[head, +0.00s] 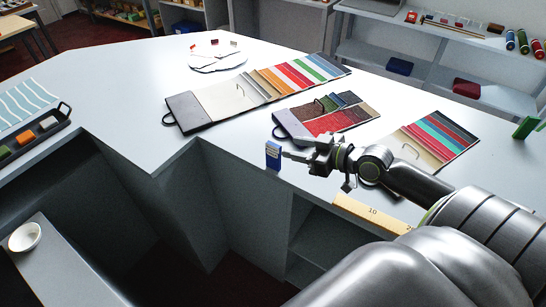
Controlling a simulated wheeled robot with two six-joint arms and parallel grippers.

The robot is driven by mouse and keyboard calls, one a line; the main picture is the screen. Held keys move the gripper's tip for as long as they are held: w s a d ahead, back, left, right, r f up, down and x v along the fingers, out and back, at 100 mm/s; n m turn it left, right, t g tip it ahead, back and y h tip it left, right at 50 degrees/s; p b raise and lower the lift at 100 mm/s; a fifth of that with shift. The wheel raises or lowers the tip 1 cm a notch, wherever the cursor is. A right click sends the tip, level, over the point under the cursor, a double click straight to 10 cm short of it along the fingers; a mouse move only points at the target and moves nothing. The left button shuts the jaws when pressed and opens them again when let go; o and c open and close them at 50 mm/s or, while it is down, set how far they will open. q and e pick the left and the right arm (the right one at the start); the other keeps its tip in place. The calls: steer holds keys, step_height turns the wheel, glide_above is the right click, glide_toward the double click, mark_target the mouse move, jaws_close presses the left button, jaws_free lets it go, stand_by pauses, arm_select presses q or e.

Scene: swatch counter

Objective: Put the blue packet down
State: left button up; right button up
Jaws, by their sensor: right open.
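I cannot tell whether a finger still touches the packet. My left gripper is not in view.
Swatch boards lie behind: a long striped one (285,80), a red-and-dark one (330,118) and another striped one (440,138). A yellow ruler (372,211) lies under my right arm. The counter drops off just in front of the packet. Clear counter lies left of it.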

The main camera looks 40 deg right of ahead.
mark_target(268, 142)
steer(key=x, duration=0.3)
steer(key=shift+w+r, duration=0.1)
steer(key=shift+w+a, duration=0.15)
steer(key=shift+w, duration=0.15)
steer(key=shift+w+a+f+p, duration=0.15)
steer(key=shift+w+f+p, duration=0.1)
steer(key=shift+w+p, duration=0.05)
steer(key=shift+w+a+f+p, duration=0.2)
steer(key=shift+w+p, duration=0.15)
steer(key=shift+w, duration=0.05)
steer(key=p+x, duration=0.1)
steer(key=x, duration=0.2)
steer(key=shift+f, duration=0.15)
steer(key=shift+w+a+f, duration=0.15)
steer(key=shift+w+f, duration=0.1)
steer(key=shift+w, duration=0.15)
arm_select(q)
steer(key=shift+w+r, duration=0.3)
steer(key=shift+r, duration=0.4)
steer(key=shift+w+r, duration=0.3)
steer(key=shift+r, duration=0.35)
arm_select(e)
jaws_close()
